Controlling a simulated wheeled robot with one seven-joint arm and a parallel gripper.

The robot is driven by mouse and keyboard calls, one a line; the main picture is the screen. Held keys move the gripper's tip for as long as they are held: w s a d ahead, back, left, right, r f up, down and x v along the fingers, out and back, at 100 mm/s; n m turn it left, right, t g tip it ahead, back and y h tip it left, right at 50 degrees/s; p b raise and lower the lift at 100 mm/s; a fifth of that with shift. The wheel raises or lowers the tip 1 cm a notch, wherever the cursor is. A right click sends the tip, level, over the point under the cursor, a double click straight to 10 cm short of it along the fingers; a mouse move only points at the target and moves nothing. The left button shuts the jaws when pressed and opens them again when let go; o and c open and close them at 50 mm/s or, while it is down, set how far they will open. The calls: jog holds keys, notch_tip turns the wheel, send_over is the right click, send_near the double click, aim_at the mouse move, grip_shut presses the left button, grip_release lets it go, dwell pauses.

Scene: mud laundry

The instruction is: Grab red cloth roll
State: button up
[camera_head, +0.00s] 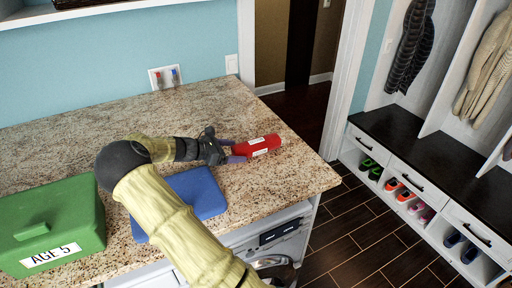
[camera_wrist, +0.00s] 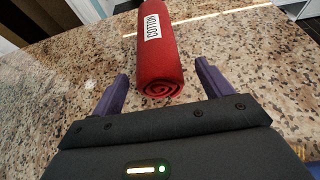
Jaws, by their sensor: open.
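The red cloth roll (camera_head: 259,145) lies on the granite counter near its right end. It has a white label, which reads COTTON in the wrist view, where the roll (camera_wrist: 161,65) points away from me with its spiral end nearest. My gripper (camera_head: 234,151) is at the roll's left end in the head view. In the wrist view my gripper (camera_wrist: 160,82) is open, with one purple finger on each side of the roll's near end. Gaps show between the fingers and the roll. Nothing is held.
A green box labelled AGE 5 (camera_head: 52,226) stands at the left. The counter's right edge is close to the roll. Shoe cubbies (camera_head: 410,196) stand across the floor.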

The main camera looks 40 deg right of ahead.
aim_at(244, 150)
jog(key=p+x, duration=0.2)
jog(key=x, duration=0.2)
jog(key=shift+d, duration=0.4)
jog(key=c, duration=1.1)
jog(key=shift+r, duration=0.1)
notch_tip(244, 150, up, 10)
jog(key=b, duration=0.3)
